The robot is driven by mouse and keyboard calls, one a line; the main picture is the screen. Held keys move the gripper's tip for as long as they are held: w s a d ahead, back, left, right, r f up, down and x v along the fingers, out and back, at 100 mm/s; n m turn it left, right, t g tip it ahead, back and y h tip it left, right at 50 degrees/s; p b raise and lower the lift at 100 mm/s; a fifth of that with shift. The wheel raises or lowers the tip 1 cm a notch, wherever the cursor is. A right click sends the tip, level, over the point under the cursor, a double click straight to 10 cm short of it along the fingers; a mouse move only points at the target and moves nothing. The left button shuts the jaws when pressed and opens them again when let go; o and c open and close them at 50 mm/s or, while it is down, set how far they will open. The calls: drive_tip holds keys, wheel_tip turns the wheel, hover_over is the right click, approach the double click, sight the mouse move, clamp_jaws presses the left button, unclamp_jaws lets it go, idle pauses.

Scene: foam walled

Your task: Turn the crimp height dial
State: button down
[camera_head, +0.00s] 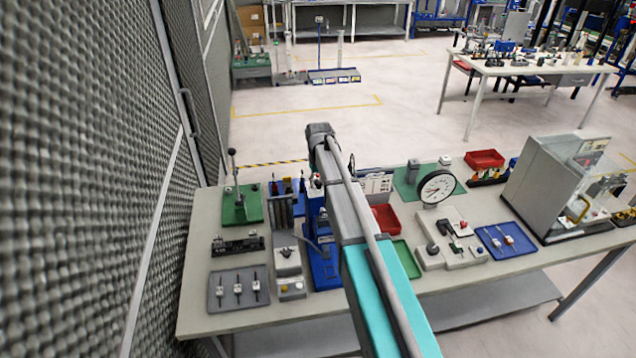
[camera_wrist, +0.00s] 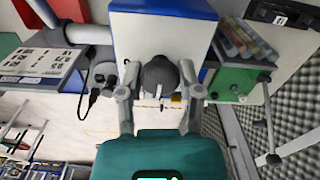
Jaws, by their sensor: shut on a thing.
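The crimp height dial (camera_wrist: 160,76) is a dark round knob in the middle of the wrist view, in front of a white and blue machine body (camera_wrist: 163,32). My gripper (camera_wrist: 158,84) has one finger on each side of the dial and is shut on it. The blue press (camera_head: 318,225) stands on the bench in the head view, partly hidden behind my arm. My gripper and the dial cannot be made out in the head view. Any marking on the dial is too small to read.
Left of the press are a green-based lever tool (camera_head: 240,205), a grey tray (camera_head: 238,288) and a small grey box with buttons (camera_head: 290,287). To the right are a red bin (camera_head: 386,218), a round gauge (camera_head: 437,187) and a clear-sided machine (camera_head: 560,190). A grey foam wall (camera_head: 80,180) runs along the left.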

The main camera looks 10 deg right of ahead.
idle(0.3)
drive_tip(key=shift+c, duration=1.3)
unclamp_jaws()
